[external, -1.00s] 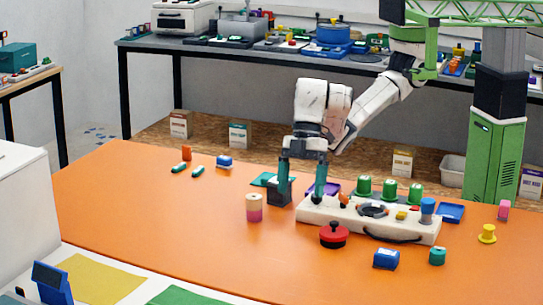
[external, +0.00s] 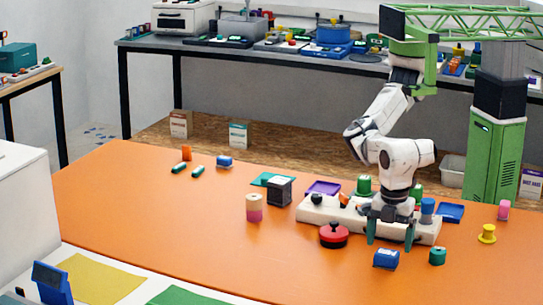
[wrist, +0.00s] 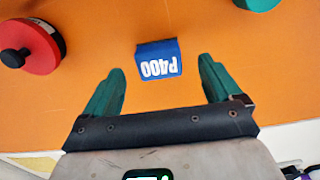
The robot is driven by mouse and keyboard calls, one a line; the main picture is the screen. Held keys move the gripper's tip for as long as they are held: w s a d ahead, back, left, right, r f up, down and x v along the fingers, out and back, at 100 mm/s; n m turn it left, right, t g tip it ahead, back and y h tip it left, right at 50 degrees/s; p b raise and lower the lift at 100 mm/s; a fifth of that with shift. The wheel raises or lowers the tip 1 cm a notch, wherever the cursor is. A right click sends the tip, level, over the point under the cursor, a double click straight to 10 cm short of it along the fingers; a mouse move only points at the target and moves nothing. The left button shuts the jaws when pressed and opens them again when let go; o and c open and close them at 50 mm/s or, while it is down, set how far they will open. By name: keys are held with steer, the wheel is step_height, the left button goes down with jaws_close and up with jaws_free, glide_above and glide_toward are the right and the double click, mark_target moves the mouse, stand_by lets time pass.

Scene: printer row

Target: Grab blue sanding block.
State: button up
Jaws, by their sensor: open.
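The blue sanding block (external: 386,259) lies on the orange table near its front right part. In the wrist view the block (wrist: 158,60) shows white "P400" lettering and sits ahead of my fingertips, roughly centred between them. My gripper (external: 390,243) is open and empty, with its two green fingers pointing down just behind the block. In the wrist view my gripper (wrist: 160,85) has its fingers spread wider than the block, and neither finger touches it.
A red round object with a black knob (external: 333,236) stands left of the block. A teal spool (external: 437,256) stands close to its right. The white tray with a handle (external: 318,212) is behind it. The orange table in front is clear.

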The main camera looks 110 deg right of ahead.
mark_target(387, 253)
steer(key=f, duration=0.3)
steer(key=f+b, duration=0.1)
steer(key=shift+w+a+f, duration=0.2)
steer(key=shift+w+f, duration=0.05)
steer(key=shift+w, duration=0.1)
steer(key=c, duration=1)
steer(key=shift+r, duration=0.15)
steer(key=shift+c, duration=0.2)
